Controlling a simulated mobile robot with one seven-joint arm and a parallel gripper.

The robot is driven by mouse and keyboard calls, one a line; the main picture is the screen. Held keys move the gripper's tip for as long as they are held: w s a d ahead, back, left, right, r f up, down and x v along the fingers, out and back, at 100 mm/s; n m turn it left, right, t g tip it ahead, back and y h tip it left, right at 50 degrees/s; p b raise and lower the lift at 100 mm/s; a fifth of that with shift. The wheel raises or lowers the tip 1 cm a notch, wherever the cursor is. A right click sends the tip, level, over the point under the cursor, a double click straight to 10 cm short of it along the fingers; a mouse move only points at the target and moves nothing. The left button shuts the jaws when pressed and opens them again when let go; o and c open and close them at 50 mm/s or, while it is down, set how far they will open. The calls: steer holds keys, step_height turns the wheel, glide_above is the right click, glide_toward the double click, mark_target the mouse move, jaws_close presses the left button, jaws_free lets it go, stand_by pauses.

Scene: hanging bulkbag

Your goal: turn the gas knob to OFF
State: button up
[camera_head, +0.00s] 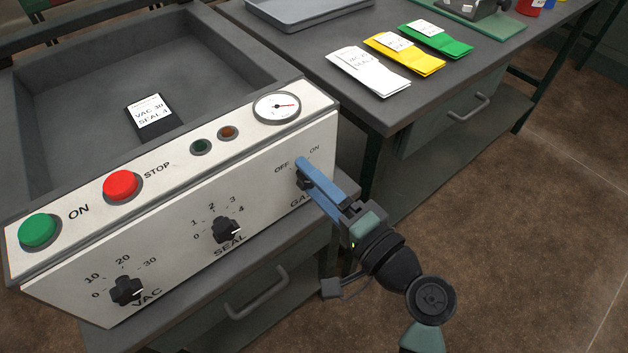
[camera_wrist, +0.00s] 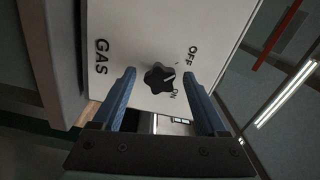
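The gas knob (camera_wrist: 159,77) is a dark lobed knob on the white front panel, with the GAS label beside it and OFF and ON marks around it. A small pale mark on it points toward the side with these marks; I cannot tell exactly which it meets. In the head view the gas knob (camera_head: 302,182) is mostly hidden by my gripper. My gripper (camera_head: 304,168) has blue fingers at the panel's right end. In the wrist view the fingers are apart, one on each side of the knob, with gaps; no contact shows.
The panel (camera_head: 180,240) also carries a SEAL knob (camera_head: 226,230), a VAC knob (camera_head: 127,290), a red STOP button (camera_head: 121,185), a green ON button (camera_head: 38,229) and a gauge (camera_head: 277,107). A table (camera_head: 400,110) with white, yellow and green packets stands behind. Floor at right is clear.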

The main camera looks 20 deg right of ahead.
steer(key=v, duration=1.3)
stand_by(0.4)
